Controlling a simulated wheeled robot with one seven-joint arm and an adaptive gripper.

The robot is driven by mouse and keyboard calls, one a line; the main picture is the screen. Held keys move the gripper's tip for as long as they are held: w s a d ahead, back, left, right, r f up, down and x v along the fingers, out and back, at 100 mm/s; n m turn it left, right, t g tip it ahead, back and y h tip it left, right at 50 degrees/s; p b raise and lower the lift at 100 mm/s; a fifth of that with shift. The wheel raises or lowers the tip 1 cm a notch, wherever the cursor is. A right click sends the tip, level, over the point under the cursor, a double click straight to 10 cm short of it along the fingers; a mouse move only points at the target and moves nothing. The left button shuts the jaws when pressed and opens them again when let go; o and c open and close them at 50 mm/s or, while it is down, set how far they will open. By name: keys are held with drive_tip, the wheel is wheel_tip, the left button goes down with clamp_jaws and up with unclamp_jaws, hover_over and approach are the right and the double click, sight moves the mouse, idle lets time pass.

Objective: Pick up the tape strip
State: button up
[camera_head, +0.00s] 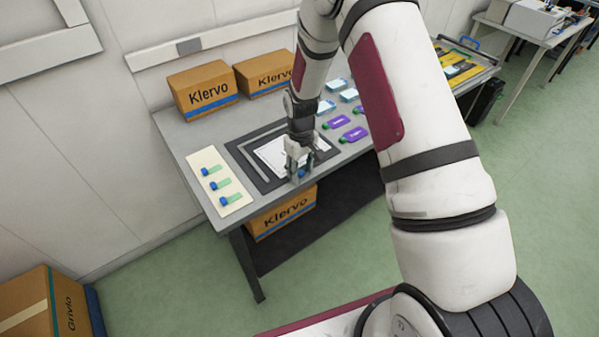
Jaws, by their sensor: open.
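My gripper (298,174) points down over the front right part of a white sheet (270,153) on a dark mat. Its jaws are open. A small blue bit (302,173) shows at the fingertips; I cannot tell what it belongs to or whether the fingers touch it. Several small green strips with blue ends (222,184) lie in a row on a cream board (205,162) at the table's left end, apart from my gripper. I cannot tell for sure which thing is the tape strip. My gripper and arm hide part of the sheet.
The dark mat (240,158) lies on the grey table (178,135). Two cardboard boxes (205,90) stand at the back. Purple items with green ends (354,134) and pale blue packs (348,95) lie to the right. Another box (285,214) sits below the tabletop.

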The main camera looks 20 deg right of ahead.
sight(301, 172)
drive_tip(key=shift+c, duration=0.6)
drive_tip(key=c, duration=0.7)
drive_tip(key=shift+r, duration=0.8)
wheel_tip(301, 172, up, 2)
drive_tip(key=shift+r+b, duration=0.1)
drive_tip(key=shift+b, duration=0.4)
drive_tip(key=s+d, duration=0.1)
drive_tip(key=s, duration=0.4)
drive_tip(key=s+d, duration=0.1)
drive_tip(key=s, duration=0.4)
drive_tip(key=s+d+r, duration=0.1)
drive_tip(key=s+d, duration=0.1)
drive_tip(key=s, duration=0.3)
drive_tip(key=shift+s+r, duration=0.1)
drive_tip(key=shift+s, duration=0.1)
